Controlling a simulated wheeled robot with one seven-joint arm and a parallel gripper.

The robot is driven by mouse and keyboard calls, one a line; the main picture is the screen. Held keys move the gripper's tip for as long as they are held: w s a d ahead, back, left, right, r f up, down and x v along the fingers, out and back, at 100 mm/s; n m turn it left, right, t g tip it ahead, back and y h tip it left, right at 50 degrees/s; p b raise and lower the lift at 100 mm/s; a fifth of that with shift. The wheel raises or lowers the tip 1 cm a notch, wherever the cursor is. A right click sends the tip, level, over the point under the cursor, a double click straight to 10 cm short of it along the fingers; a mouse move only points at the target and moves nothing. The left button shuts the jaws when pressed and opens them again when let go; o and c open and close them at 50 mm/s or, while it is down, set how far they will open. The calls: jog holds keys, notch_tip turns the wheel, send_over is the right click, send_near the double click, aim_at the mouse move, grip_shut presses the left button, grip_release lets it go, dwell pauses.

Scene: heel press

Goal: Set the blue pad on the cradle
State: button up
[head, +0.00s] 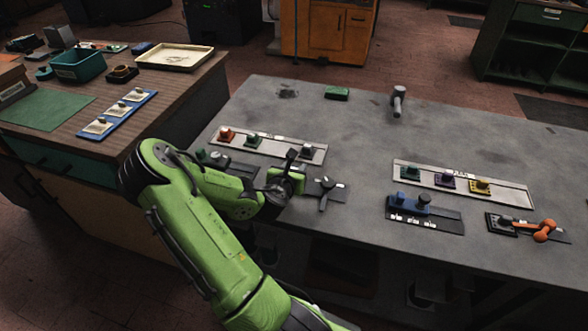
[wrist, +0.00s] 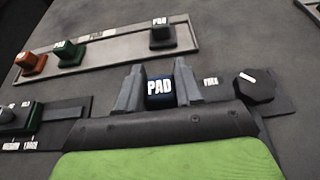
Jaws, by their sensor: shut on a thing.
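The blue pad (wrist: 159,92), dark blue with "PAD" lettering, is between the two grey fingers of my gripper (wrist: 157,80) in the wrist view. The gripper is shut on it. The fingers are over a dark plate with a black knob (wrist: 255,85), just left of the knob. In the head view my gripper (head: 293,160) is at this plate, in front of a pale rack, and the pad is hidden. The knob (head: 325,188) shows to its right. I cannot make out the cradle under the pad, nor whether the pad touches it.
The rack (wrist: 108,50) behind holds an orange pad (wrist: 31,62), a green pad (wrist: 68,53) and a dark grey pad (wrist: 162,34). A dark base with upright pieces is at left. Farther right are another rack (head: 515,196) and an orange lever (head: 543,231). The back of the table is mostly clear.

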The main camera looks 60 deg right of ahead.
jog(key=shift+f+b, duration=0.3)
jog(key=shift+f, duration=0.65)
jog(key=shift+f, duration=0.4)
jog(key=o, duration=1.1)
